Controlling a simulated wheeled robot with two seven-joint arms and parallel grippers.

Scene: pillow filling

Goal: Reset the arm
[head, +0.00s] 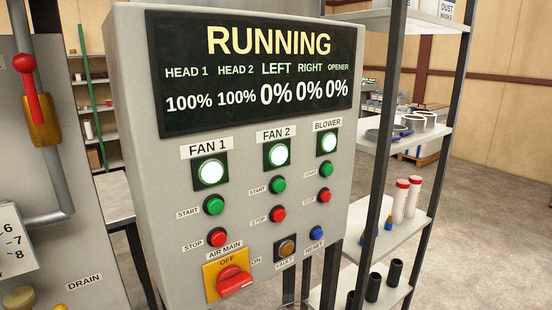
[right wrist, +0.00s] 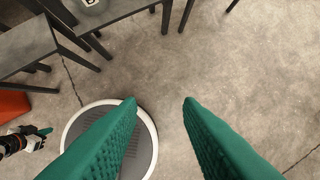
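A grey control panel (head: 150,120) fills the middle of the head view. Its black screen (head: 250,125) reads RUNNING, with HEAD 1 and HEAD 2 at 100% and LEFT, RIGHT and OPENER at 0%. The FAN 1, FAN 2 and BLOWER lamps are lit. A red AIR MAIN knob (head: 235,281) sits on a yellow plate. Neither gripper shows in the head view. In the right wrist view my right gripper (right wrist: 159,102) has its two green fingers wide apart, with nothing between them but floor. Another gripper (right wrist: 40,131) shows small at the left edge; its opening cannot be told.
A red-handled lever (head: 30,85) and a gauge stand left of the panel. An open shelf rack (head: 420,150) with bottles and rolls stands close on the right. Dark tables (right wrist: 30,45) and bare floor show in the right wrist view.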

